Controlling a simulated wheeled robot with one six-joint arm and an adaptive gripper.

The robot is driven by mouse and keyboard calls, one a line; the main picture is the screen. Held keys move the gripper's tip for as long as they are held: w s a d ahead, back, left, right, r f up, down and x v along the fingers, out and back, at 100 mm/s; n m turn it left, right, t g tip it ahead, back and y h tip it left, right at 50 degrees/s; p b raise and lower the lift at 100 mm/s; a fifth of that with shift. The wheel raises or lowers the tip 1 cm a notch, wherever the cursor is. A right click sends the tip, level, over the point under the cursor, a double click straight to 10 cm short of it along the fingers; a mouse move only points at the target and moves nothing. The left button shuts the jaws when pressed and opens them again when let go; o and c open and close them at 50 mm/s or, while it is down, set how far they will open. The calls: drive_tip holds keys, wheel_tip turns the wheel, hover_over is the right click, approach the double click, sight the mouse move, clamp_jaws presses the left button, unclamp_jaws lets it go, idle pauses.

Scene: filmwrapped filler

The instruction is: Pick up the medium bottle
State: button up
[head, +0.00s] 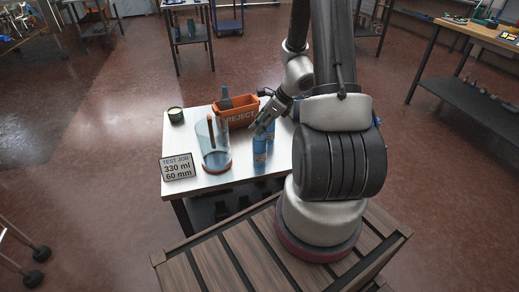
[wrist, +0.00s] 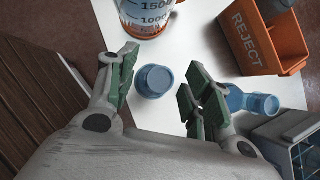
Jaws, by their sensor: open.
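Blue bottles stand on the white table (head: 185,187). In the head view one blue bottle (head: 260,152) stands in front of my gripper, and another (head: 270,132) is partly hidden behind it. In the wrist view one blue bottle (wrist: 155,82), seen from above, shows in the gap between my fingers, apart from both pads. I cannot tell which bottle is the medium one. My gripper (head: 262,124) is open and empty over the bottles; its green pads also show in the wrist view (wrist: 160,87).
A clear graduated jug (head: 213,150) stands left of the bottles. An orange REJECT bin (head: 237,112) is behind them, holding a dark item. A sign reading 330 ml, 60 mm (head: 178,168) and a small dark tin (head: 176,115) are at the left. A grey-blue box (wrist: 300,140) is at right.

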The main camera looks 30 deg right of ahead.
drive_tip(key=shift+w+a+f, duration=0.15)
drive_tip(key=shift+w+f, duration=0.05)
drive_tip(key=shift+f, duration=0.2)
drive_tip(key=shift+c, duration=0.2)
clamp_jaws()
drive_tip(key=shift+r, duration=0.1)
